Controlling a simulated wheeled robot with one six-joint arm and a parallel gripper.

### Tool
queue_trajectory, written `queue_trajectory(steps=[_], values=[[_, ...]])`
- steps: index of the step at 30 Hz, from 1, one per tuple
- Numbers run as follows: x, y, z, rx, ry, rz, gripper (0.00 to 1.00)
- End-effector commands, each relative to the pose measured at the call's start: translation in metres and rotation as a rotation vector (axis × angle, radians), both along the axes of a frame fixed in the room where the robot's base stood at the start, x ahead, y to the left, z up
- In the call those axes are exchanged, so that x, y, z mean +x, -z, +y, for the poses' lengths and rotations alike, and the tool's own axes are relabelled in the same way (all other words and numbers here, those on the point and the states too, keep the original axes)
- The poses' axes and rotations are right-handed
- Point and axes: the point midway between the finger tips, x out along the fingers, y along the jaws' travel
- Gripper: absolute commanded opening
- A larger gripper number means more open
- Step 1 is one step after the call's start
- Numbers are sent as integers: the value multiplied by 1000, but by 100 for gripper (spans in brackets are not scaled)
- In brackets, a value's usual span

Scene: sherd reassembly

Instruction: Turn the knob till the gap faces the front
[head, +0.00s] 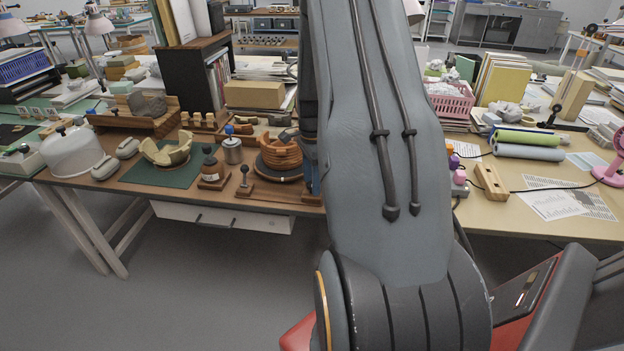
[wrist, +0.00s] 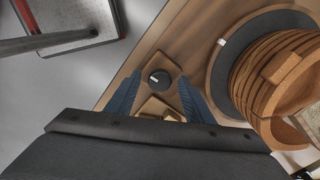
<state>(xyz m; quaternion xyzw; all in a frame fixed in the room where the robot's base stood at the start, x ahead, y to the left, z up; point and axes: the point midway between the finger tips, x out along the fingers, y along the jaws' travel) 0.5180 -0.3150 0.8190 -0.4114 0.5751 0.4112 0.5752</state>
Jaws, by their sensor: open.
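The black round knob (wrist: 160,79) with a white mark on its top sits on a square wooden base near the table edge in the wrist view. It also shows in the head view (head: 244,176), left of the turntable. My gripper (wrist: 157,84) is open, its two blue fingers to either side of the knob in the picture; I cannot tell whether they touch it. The dark round turntable (wrist: 222,75) has a white mark on its rim. On it stands a ribbed orange-brown pot (wrist: 270,78), also in the head view (head: 281,155). Its gap is not clearly seen from the front.
A dark-topped wooden stand (head: 211,168) and a grey metal canister (head: 232,151) stand left of the knob. A cream broken bowl (head: 165,152) lies on a green mat further left. My arm covers the table right of the turntable. Open floor lies in front.

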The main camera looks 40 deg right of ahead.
Motion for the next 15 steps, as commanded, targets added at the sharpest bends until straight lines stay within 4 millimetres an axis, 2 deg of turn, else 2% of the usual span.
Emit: queue_trajectory(steps=[2,3,10,15], values=[[0,0,0,0,0,0,48],[0,0,0,0,0,0,44],[0,0,0,0,0,0,6],[0,0,0,0,-8,0,7]])
